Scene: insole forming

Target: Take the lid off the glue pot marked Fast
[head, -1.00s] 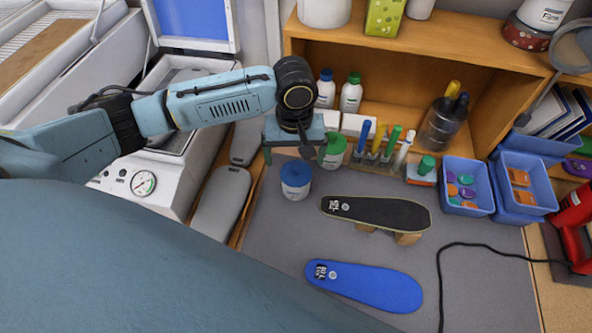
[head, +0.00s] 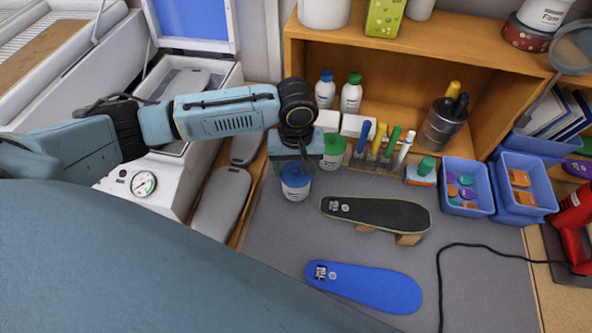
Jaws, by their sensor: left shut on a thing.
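The labels are too small to read, so I cannot tell which is marked Fast. The gripper hides the lid's back part. The pot stands upright and I see no gap between lid and pot. My right gripper is not in view.
A dark insole (head: 375,213) on wooden supports and a blue insole (head: 364,287) lie to the right and front. A rack of coloured markers (head: 378,158) and two bottles (head: 351,93) stand behind. Blue bins (head: 466,208) are at the right. A black cable (head: 441,262) crosses the mat.

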